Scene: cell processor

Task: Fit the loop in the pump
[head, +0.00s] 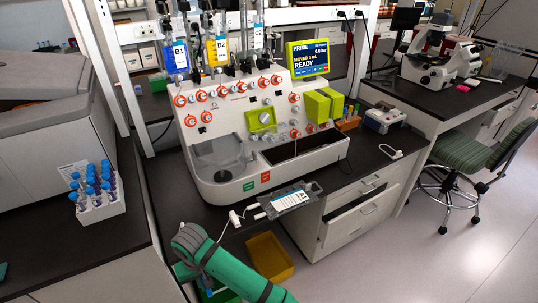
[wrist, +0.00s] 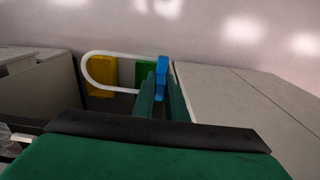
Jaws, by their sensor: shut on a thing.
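The loop (wrist: 112,53) is a white U-shaped tube joined to a blue block (wrist: 162,68). In the wrist view my gripper (wrist: 162,92) is shut on the blue block between its two green fingers. The tube's curve reaches out to the left, over the floor. The likely pump is a yellow-green housing with a round silver part (head: 262,120), on the front of the white machine (head: 230,200). It appears empty.
A bag labelled A1 (head: 291,199) with white tubing hangs over the bench's front edge. A yellow bin (head: 268,257) stands on the floor below. A tube rack (head: 98,207) is at left.

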